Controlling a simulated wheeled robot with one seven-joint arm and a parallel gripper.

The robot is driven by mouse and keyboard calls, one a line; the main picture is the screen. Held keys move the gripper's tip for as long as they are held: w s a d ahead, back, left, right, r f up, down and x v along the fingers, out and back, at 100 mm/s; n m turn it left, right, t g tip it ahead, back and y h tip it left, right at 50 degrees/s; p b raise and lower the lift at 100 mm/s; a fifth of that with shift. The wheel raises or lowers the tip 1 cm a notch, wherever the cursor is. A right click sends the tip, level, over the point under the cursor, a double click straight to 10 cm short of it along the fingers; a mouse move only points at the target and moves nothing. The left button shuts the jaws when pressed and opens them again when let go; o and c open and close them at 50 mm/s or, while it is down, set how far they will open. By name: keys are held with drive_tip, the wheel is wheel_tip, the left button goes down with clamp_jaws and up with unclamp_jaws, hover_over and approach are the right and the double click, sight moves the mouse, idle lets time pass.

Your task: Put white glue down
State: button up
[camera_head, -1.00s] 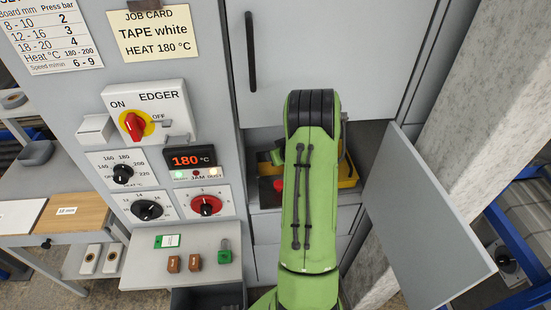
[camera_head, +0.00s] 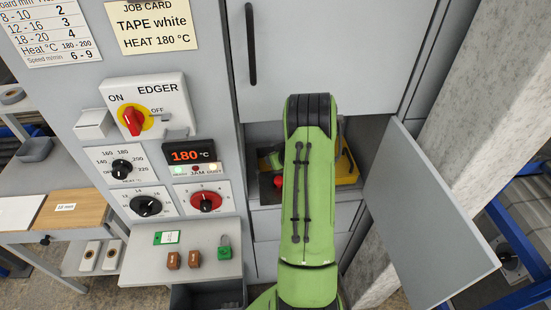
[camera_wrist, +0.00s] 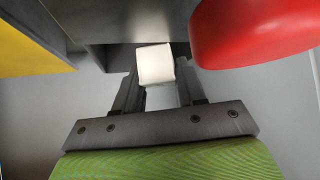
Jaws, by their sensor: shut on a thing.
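In the wrist view my gripper (camera_wrist: 160,90) is shut on a small white block, the white glue (camera_wrist: 155,64). The glue sits between the two dark fingers near their tips. Whether it touches any surface under it cannot be told. In the head view my green arm reaches into an open compartment of the grey machine, and the arm hides both the gripper and the glue there.
A red knob (camera_wrist: 250,32) is close on the right of the glue in the wrist view; it also shows in the head view (camera_head: 279,182). A yellow part (camera_head: 346,168) is inside the compartment. The open door (camera_head: 430,215) stands right. A shelf (camera_head: 180,272) holds brown blocks and a green padlock.

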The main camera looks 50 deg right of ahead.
drive_tip(key=shift+f, duration=0.1)
drive_tip(key=o, duration=1.1)
